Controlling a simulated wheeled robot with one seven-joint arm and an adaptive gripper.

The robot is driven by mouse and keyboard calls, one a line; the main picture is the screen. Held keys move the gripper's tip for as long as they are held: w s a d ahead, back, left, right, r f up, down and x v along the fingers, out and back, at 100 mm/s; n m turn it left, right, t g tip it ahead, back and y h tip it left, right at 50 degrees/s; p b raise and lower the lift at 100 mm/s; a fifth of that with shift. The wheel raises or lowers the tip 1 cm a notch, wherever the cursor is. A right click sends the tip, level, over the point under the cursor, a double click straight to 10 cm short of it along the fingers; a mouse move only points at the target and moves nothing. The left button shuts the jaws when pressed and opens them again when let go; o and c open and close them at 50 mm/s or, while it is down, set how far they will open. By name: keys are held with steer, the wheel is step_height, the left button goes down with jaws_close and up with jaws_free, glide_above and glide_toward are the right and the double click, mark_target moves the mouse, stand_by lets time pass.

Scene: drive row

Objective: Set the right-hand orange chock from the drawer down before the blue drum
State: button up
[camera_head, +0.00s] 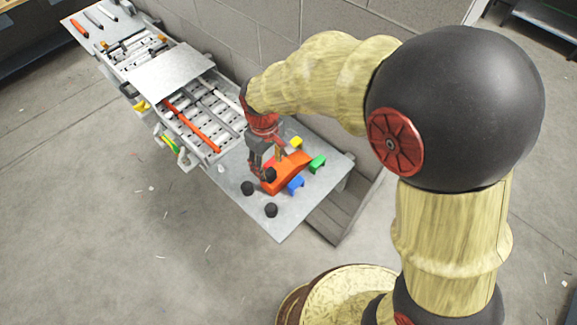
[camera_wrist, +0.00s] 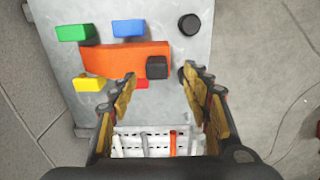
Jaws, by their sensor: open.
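My gripper (camera_head: 268,168) is open above the near end of the grey bench. In the wrist view its spread fingers (camera_wrist: 160,80) are on either side of a small black block, with no grip on it. A broad orange piece (camera_wrist: 115,60) lies on the grey plate beneath, the black block (camera_wrist: 157,67) at its end; the orange piece also shows in the head view (camera_head: 288,172). I cannot tell whether it is the chock. A small blue block (camera_wrist: 128,28) lies beside it. I can make out no blue drum and no clear drawer.
A green block (camera_wrist: 75,32), a yellow block (camera_wrist: 88,84) and black knobs (camera_wrist: 189,24) surround the orange piece. The bench (camera_head: 272,225) runs along a block wall (camera_head: 235,40). A long orange bar (camera_head: 190,125) lies on its rails. The floor at left is largely clear.

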mark_target(270, 171)
steer(key=f, duration=0.2)
steer(key=f+p, duration=0.1)
steer(key=f, duration=0.3)
steer(key=shift+w+p, duration=0.25)
steer(key=shift+p, duration=0.05)
steer(key=shift+w+f, duration=0.15)
steer(key=shift+f, duration=0.35)
steer(key=shift+c, duration=0.4)
steer(key=c, duration=1.1)
jaws_close()
